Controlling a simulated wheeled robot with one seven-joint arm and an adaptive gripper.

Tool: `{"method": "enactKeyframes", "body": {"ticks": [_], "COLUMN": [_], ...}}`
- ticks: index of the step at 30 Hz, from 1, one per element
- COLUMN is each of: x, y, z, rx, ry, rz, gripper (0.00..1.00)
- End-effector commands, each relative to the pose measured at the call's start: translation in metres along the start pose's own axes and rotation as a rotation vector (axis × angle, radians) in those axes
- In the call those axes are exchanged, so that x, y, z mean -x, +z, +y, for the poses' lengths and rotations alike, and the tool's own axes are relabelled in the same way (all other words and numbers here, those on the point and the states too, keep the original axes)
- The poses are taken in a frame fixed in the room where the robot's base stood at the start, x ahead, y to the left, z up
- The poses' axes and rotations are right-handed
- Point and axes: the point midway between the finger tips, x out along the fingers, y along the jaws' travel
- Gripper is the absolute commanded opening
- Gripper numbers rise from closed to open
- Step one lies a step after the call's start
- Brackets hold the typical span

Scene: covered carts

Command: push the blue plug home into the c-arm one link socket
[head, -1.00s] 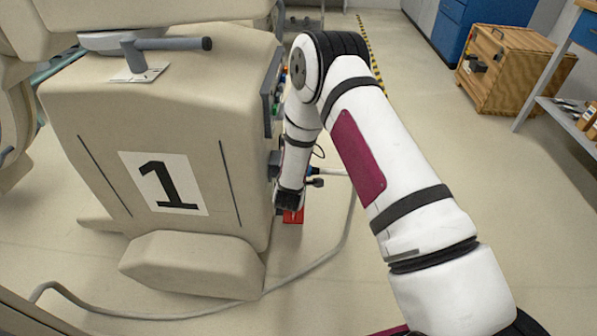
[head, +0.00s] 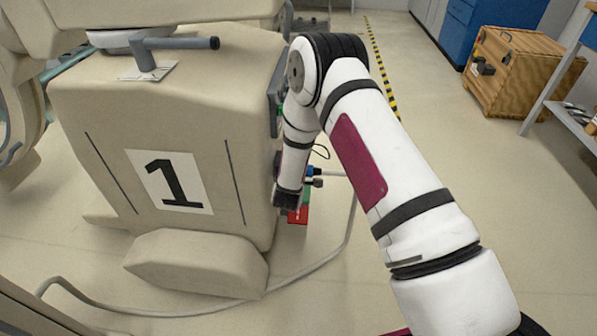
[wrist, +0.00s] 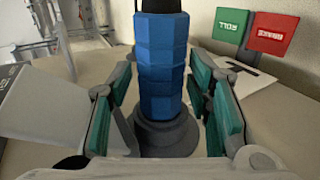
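The blue plug (wrist: 162,65) stands upright in the middle of the wrist view, faceted, with a dark part above it. Its lower end meets a dark grey round collar (wrist: 165,135), which looks like the socket; how deep the plug sits is hidden. My gripper (wrist: 160,72) has its teal-padded fingers on either side of the plug, with narrow gaps showing, so it looks open around it. In the head view a small bit of the blue plug (head: 313,171) shows beside my gripper, at the right side of the cart marked 1 (head: 85,185).
A green tag (wrist: 229,32) and a red tag (wrist: 274,34) stand beyond the right finger. A grey cable (head: 345,235) loops across the floor around the cart. A wooden crate (head: 515,75) stands far right.

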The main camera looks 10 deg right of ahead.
Motion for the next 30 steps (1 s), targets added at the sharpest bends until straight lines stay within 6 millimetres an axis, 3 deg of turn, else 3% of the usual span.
{"method": "enactKeyframes", "body": {"ticks": [14, 30], "x": [0.01, 0.099], "y": [0.001, 0.001], "z": [0.0, -0.051], "rx": [0.004, 0.003], "ry": [-0.001, -0.002], "rz": [-0.001, -0.001], "gripper": [0.56, 0.56]}}
